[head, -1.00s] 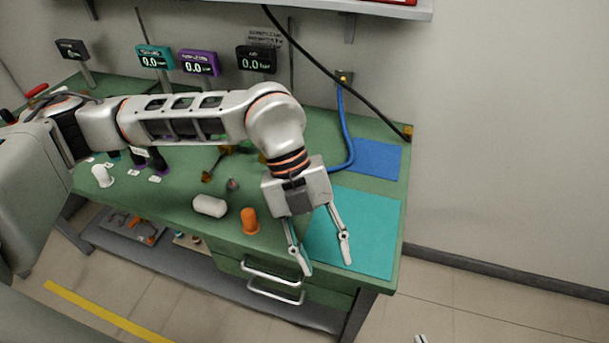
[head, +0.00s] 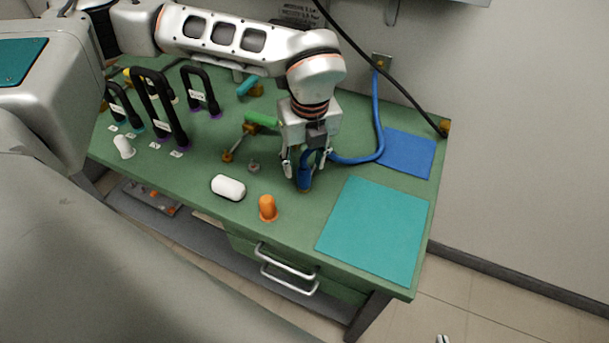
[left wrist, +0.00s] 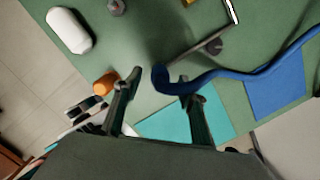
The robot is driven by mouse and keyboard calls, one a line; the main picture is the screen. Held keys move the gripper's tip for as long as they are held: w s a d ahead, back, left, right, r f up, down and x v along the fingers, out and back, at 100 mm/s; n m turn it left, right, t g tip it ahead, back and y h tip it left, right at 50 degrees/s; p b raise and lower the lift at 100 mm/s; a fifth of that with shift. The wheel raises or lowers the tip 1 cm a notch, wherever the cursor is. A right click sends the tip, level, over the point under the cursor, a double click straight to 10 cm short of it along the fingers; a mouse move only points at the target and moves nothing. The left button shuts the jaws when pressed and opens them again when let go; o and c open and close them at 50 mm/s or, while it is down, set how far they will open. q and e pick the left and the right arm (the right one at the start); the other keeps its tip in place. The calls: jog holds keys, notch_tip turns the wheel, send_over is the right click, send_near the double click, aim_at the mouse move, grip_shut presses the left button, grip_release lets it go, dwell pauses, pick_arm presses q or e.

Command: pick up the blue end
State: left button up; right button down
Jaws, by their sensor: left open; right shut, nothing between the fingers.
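The blue end of the blue hose (head: 304,180) stands near the table's front middle, below my left gripper. In the left wrist view the blue end (left wrist: 160,79) shows between the fingertips. My left gripper (head: 305,170) points down over it, open, with one finger on each side; it also shows in the left wrist view (left wrist: 158,84). I cannot tell whether the fingers touch the hose. My right gripper (head: 442,339) shows only as a small tip at the bottom edge, shut and empty.
A teal mat (head: 375,230) and a blue mat (head: 408,152) lie to the right. An orange cap (head: 267,208) and a white capsule (head: 228,187) lie at the front. Dark handles (head: 160,110) stand at the left. The blue hose (head: 378,110) rises to the wall fitting.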

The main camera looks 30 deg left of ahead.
aim_at(304, 168)
pick_arm(q)
jog(key=shift+w+a+f, duration=0.1)
jog(key=shift+w+f, duration=0.05)
jog(key=shift+f, duration=1.2)
grip_shut()
jog(key=shift+r, duration=0.15)
notch_tip(304, 168, up, 20)
jog(key=shift+p, duration=0.45)
